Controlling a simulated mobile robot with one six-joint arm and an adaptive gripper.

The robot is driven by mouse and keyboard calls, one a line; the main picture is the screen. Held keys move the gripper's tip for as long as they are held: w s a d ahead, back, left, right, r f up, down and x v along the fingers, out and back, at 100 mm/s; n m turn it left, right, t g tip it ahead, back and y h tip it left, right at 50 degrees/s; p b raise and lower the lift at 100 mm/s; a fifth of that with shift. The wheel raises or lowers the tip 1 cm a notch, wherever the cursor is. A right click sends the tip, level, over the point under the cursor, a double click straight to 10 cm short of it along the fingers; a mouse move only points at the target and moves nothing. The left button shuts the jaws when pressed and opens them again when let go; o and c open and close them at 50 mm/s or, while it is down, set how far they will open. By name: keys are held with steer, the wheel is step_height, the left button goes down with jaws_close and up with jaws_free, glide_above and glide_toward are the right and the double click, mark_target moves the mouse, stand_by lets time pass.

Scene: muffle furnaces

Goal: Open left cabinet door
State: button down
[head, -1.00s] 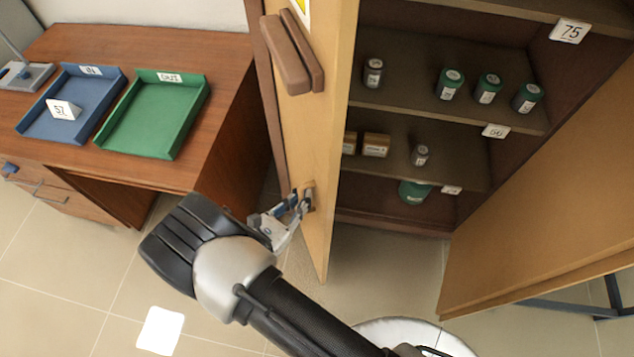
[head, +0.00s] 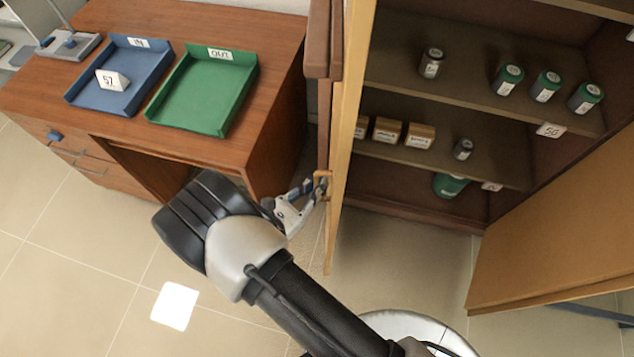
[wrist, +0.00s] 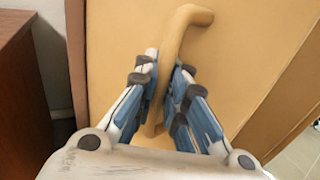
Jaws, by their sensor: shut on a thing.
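The left cabinet door (head: 347,135) stands open and shows nearly edge-on in the head view, swung out toward the desk. Its handle (head: 321,184) is on the outer face. My gripper (head: 312,188) is on that outer side, at the handle. In the wrist view, the wooden bar handle (wrist: 180,40) passes between the blue-lined fingers of my gripper (wrist: 162,105), which are shut on it. The door panel (wrist: 120,30) fills most of the wrist view behind the handle. The right cabinet door (head: 560,230) also stands open.
The cabinet shelves (head: 480,95) hold several bottles and small boxes. At left, a wooden desk (head: 270,60) carries a blue tray (head: 140,65) and a green tray (head: 205,95). The desk side is close to the open left door. Tiled floor (head: 80,240) is clear at lower left.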

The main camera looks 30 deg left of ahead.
steer(key=shift+s+d+f, duration=0.1)
steer(key=shift+d+f, duration=0.1)
steer(key=shift+f, duration=0.05)
steer(key=c, duration=2.1)
jaws_free()
steer(key=shift+o, duration=0.9)
steer(key=shift+s+a+r, duration=0.1)
steer(key=shift+r, duration=0.05)
steer(key=s+a, duration=0.1)
steer(key=s, duration=1)
steer(key=shift+s+a, duration=0.35)
steer(key=shift+s, duration=0.05)
